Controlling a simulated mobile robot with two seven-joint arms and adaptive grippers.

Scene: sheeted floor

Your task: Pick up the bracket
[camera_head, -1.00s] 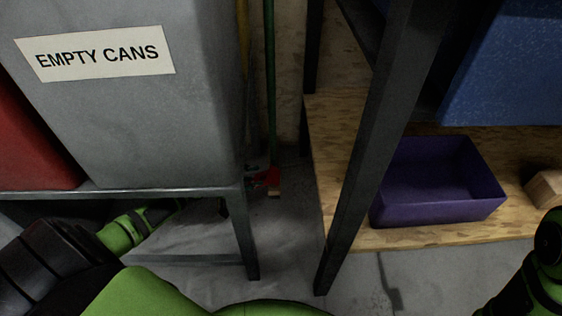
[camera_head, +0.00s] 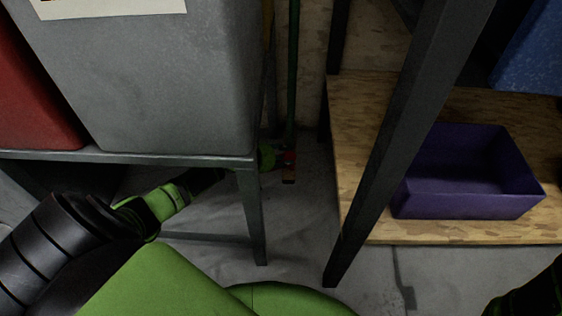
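I cannot make out a bracket in this view. My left arm comes in from the left and reaches under the grey bin's stand.
A grey bin (camera_head: 165,85) stands on a metal stand (camera_head: 257,215), beside a red bin (camera_head: 35,100). At right, a wooden shelf (camera_head: 365,130) behind a dark slanting post (camera_head: 400,130) bears a purple box (camera_head: 465,200). A narrow floor gap lies between stand and shelf.

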